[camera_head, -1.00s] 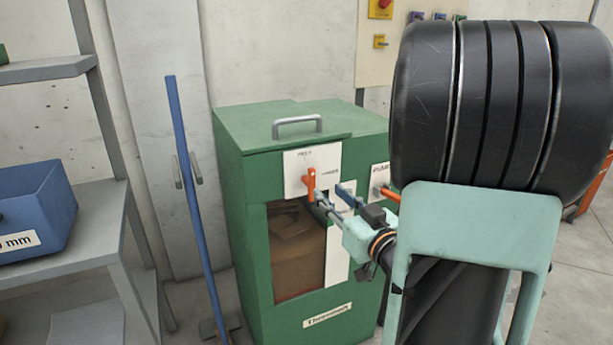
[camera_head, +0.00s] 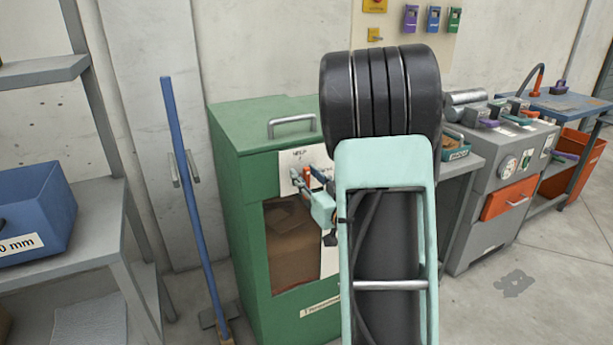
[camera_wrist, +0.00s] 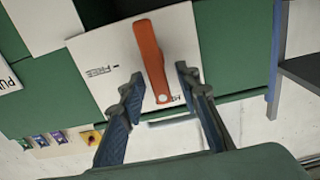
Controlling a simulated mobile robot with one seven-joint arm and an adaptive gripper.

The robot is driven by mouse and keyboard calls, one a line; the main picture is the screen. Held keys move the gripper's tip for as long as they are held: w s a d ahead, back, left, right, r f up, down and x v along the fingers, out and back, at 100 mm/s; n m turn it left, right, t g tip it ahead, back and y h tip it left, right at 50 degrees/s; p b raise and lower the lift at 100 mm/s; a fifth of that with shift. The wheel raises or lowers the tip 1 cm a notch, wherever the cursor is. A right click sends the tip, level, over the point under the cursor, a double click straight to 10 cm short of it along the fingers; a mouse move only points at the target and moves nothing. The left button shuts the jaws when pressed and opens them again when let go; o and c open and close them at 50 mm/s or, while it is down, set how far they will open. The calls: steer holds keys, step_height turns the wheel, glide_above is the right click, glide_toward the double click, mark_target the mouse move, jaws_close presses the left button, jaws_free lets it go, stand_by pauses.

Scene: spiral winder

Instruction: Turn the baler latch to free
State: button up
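The orange latch (camera_wrist: 151,58) is a straight lever on a white plate (camera_wrist: 90,50) on the front of the green baler (camera_head: 243,215). In the wrist view the word FREE is printed left of the latch. Another label, mostly hidden by a finger, sits by the latch's end with the pale dot, and the latch lies near it, not along FREE. My gripper (camera_wrist: 158,80) is open, with one blue-grey finger on each side of that end. I cannot tell whether either finger touches it. In the head view the latch (camera_head: 307,175) is partly covered by my gripper (camera_head: 306,173).
A metal handle (camera_head: 291,122) is on the baler's top. A blue pole (camera_head: 190,190) leans at its left, beside a grey shelf (camera_head: 95,205) with a blue bin (camera_head: 35,207). A grey machine (camera_head: 500,170) stands at the right. My arm hides the baler's right side.

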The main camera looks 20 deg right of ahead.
steer(key=shift+w, duration=0.1)
jaws_close()
stand_by(0.4)
steer(key=m, duration=0.2)
steer(key=d+m+b, duration=0.1)
steer(key=m, duration=0.1)
steer(key=shift+f, duration=0.1)
steer(key=m+p, duration=0.1)
steer(key=m, duration=0.3)
steer(key=d+f+m+p, duration=0.1)
steer(key=m+p, duration=0.1)
steer(key=m, duration=0.3)
steer(key=f+m+p, duration=0.1)
steer(key=m, duration=0.3)
steer(key=shift+d+m+p, duration=0.15)
steer(key=shift+m+p, duration=0.15)
steer(key=shift+m, duration=0.1)
steer(key=shift+f, duration=0.1)
